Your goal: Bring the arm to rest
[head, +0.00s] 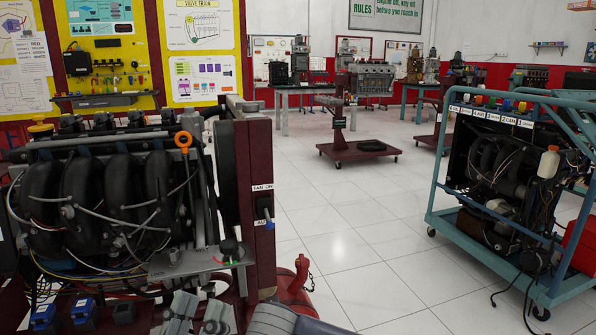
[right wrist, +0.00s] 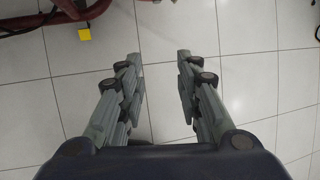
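My left gripper (head: 201,304) is at the bottom of the head view, in front of the engine trainer. Its two grey fingers stand apart with nothing seen between them; their lower part is cut off by the frame edge. My right gripper (right wrist: 160,68) shows in the right wrist view. Its fingers are spread wide and empty, above the white tiled floor (right wrist: 160,25). The right gripper is not clearly seen in the head view.
An engine trainer (head: 110,190) with a dark red post (head: 255,170) stands close on the left. A teal-framed engine cart (head: 436,205) stands at the right, with a cable on the floor. A low dark red wheeled stand (head: 345,152) is farther back. The tiled floor between (head: 350,230) is clear.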

